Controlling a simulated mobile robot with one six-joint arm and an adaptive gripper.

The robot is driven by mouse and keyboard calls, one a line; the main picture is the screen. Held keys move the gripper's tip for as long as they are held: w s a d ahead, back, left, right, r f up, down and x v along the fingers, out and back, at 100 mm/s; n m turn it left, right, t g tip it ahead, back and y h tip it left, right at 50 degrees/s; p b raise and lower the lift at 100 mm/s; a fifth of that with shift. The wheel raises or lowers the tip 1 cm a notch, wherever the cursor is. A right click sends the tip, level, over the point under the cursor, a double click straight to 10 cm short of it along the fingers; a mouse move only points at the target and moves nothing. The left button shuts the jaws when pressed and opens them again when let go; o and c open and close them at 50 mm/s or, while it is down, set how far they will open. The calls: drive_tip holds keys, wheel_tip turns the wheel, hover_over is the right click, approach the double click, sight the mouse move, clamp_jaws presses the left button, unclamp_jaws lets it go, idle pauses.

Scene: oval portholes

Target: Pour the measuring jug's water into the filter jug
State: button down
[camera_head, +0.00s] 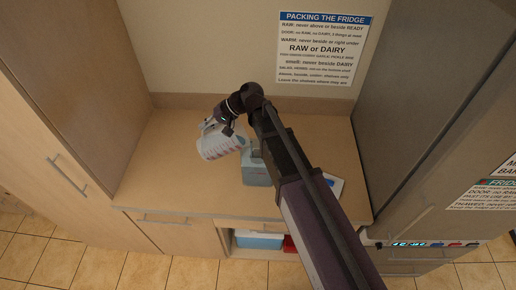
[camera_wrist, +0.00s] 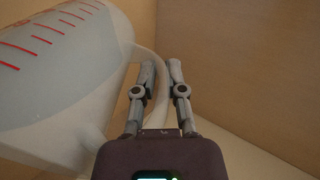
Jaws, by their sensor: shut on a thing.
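The measuring jug (camera_head: 217,144) is a pale, see-through jug with red marks, held above the counter and tilted. In the wrist view the jug (camera_wrist: 60,70) fills the left side, with pale liquid visible inside. My gripper (camera_wrist: 163,68) is shut on its handle (camera_wrist: 155,75); in the head view my gripper (camera_head: 219,125) is at the jug's upper right. The filter jug (camera_head: 256,170) is blue-grey and stands on the counter to the right of the measuring jug, partly hidden by my arm. I cannot tell whether any water is leaving the measuring jug.
The wooden counter (camera_head: 160,180) is clear to the left. A white and blue item (camera_head: 334,184) lies on the right, partly behind my arm. Tall cabinet (camera_head: 90,90) and grey fridge (camera_head: 425,90) sides bound the counter. A sign (camera_head: 322,50) hangs on the back wall.

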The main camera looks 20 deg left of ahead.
sight(212, 121)
drive_tip(key=shift+w+d+r+y, duration=0.1)
drive_tip(key=shift+d+y, duration=0.1)
drive_tip(key=shift+y, duration=0.1)
idle(0.4)
drive_tip(key=shift+w+d+r+g+y+b, duration=0.25)
drive_tip(key=shift+d+r+y, duration=0.15)
drive_tip(key=shift+r, duration=0.1)
drive_tip(key=shift+w+d+r+g+y+b, duration=0.1)
drive_tip(key=shift+d+r+g+y+b, duration=0.15)
drive_tip(key=shift+d+r+y, duration=0.15)
idle(1.1)
drive_tip(key=shift+w+d+r+g+y+b, duration=0.1)
drive_tip(key=shift+w+d+y+b, duration=0.1)
drive_tip(key=shift+d+b, duration=0.2)
drive_tip(key=shift+w+d+f+g+y+b, duration=0.1)
drive_tip(key=shift+w+d+y+b, duration=0.2)
drive_tip(key=shift+d, duration=0.2)
drive_tip(key=shift+w+d+r+g+y+b, duration=0.1)
drive_tip(key=shift+w+d+b, duration=0.05)
drive_tip(key=shift+d+b, duration=0.3)
